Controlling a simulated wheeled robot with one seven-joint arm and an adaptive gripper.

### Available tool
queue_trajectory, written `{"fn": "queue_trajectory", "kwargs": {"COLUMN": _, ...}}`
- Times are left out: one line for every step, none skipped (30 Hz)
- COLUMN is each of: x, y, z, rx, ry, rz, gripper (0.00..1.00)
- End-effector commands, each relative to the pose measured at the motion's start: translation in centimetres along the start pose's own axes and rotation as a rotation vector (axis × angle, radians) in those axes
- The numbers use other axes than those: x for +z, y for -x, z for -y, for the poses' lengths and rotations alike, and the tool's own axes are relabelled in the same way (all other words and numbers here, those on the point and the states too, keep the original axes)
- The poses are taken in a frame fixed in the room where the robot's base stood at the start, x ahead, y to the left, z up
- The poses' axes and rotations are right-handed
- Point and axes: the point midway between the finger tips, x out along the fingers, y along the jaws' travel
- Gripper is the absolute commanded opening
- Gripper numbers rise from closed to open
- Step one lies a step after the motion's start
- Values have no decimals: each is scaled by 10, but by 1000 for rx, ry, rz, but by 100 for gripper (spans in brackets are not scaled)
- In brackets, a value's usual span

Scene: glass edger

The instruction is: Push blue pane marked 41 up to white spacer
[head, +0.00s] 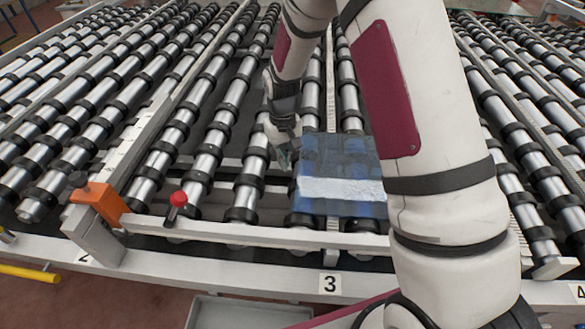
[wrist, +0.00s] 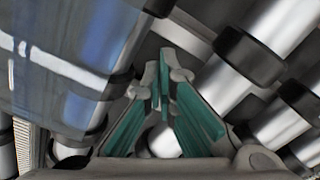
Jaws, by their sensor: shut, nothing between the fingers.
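The blue pane (head: 338,152) lies on the rollers in bay 3, near the front rail, with a pale white band across it. No 41 is readable on it. I cannot tell whether the band is part of the pane or the white spacer; no other spacer is clearly visible. My gripper (head: 284,160) is shut and empty, pointing down just left of the pane's left edge. In the wrist view the pane (wrist: 85,45) fills the upper left, beside the teal-padded fingers (wrist: 162,75). Contact between them cannot be told. My arm hides the area right of the pane.
The front rail (head: 240,234) runs along the roller ends. A red-knobbed pin (head: 178,199) and an orange block (head: 99,202) stand to the left. Bare rollers (head: 245,190) lie left of my gripper. A grey tray (head: 245,312) sits below the front edge.

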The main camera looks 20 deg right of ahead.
Motion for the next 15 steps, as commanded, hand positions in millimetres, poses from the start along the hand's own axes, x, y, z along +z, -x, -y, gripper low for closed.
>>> {"fn": "queue_trajectory", "kwargs": {"x": -2, "y": 0, "z": 2, "rx": 0, "ry": 1, "rz": -1, "gripper": 0}}
{"fn": "queue_trajectory", "kwargs": {"x": -3, "y": 0, "z": 3, "rx": 0, "ry": 1, "rz": -1, "gripper": 0}}
{"fn": "queue_trajectory", "kwargs": {"x": -4, "y": 0, "z": 5, "rx": 0, "ry": 1, "rz": -1, "gripper": 0}}
{"fn": "queue_trajectory", "kwargs": {"x": -4, "y": 0, "z": 6, "rx": 0, "ry": 1, "rz": -1, "gripper": 0}}
{"fn": "queue_trajectory", "kwargs": {"x": -5, "y": 0, "z": 7, "rx": 0, "ry": 1, "rz": -1, "gripper": 0}}
{"fn": "queue_trajectory", "kwargs": {"x": -5, "y": 0, "z": 8, "rx": 0, "ry": 1, "rz": -1, "gripper": 0}}
{"fn": "queue_trajectory", "kwargs": {"x": -5, "y": 0, "z": 9, "rx": 0, "ry": 1, "rz": -1, "gripper": 0}}
{"fn": "queue_trajectory", "kwargs": {"x": -6, "y": 0, "z": 9, "rx": 0, "ry": 1, "rz": -1, "gripper": 0}}
{"fn": "queue_trajectory", "kwargs": {"x": -6, "y": 0, "z": 9, "rx": 0, "ry": 1, "rz": -1, "gripper": 0}}
{"fn": "queue_trajectory", "kwargs": {"x": -5, "y": 0, "z": 9, "rx": 0, "ry": 0, "rz": -1, "gripper": 0}}
{"fn": "queue_trajectory", "kwargs": {"x": -5, "y": 0, "z": 9, "rx": 0, "ry": 0, "rz": -1, "gripper": 0}}
{"fn": "queue_trajectory", "kwargs": {"x": -5, "y": 0, "z": 9, "rx": 0, "ry": 0, "rz": -1, "gripper": 0}}
{"fn": "queue_trajectory", "kwargs": {"x": -5, "y": 0, "z": 9, "rx": 0, "ry": 0, "rz": -1, "gripper": 0}}
{"fn": "queue_trajectory", "kwargs": {"x": -5, "y": 0, "z": 9, "rx": 0, "ry": 0, "rz": -1, "gripper": 0}}
{"fn": "queue_trajectory", "kwargs": {"x": -5, "y": 0, "z": 9, "rx": 0, "ry": 0, "rz": -1, "gripper": 0}}
